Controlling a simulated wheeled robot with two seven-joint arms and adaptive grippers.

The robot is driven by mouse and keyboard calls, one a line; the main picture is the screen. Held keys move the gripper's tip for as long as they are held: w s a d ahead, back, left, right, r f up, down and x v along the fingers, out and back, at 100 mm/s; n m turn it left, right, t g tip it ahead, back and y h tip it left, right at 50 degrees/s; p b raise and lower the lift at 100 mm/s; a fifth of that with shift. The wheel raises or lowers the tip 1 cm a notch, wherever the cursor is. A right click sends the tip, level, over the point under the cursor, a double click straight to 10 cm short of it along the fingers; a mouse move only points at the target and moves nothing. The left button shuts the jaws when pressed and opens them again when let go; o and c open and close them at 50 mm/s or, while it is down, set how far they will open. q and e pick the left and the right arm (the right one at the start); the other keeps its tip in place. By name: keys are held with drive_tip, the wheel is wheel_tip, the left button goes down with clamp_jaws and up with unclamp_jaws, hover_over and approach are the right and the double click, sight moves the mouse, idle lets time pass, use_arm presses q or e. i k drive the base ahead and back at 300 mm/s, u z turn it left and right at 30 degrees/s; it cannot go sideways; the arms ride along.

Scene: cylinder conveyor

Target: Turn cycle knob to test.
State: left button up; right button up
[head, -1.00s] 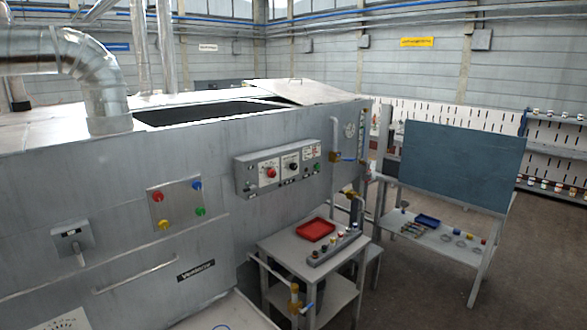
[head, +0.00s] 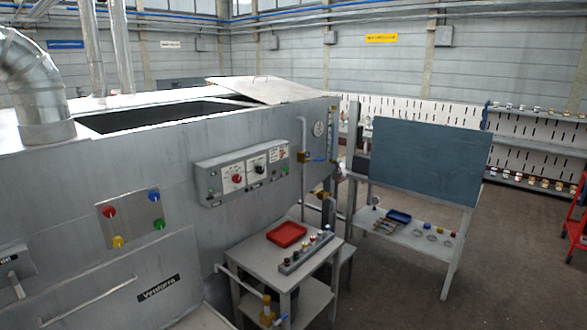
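A grey control panel box (head: 242,172) is fixed to the side of the large grey machine. It carries a red knob (head: 237,178) on a white plate at left and a black knob (head: 260,170) on a white plate at right, with small buttons at both ends. The labels are too small to read, so I cannot tell which knob is the cycle knob or where it points. Neither of my grippers is in the head view.
A plate with red, blue, yellow and green knobs (head: 131,219) is on the machine at left. Below the panel stands a small table (head: 262,250) with a red tray (head: 287,234). A blue-grey board (head: 428,163) stands at right. Open floor (head: 400,298) lies in front.

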sight(259, 170)
drive_tip(key=z, duration=0.35)
drive_tip(key=i, duration=1.55)
drive_tip(key=u, duration=0.55)
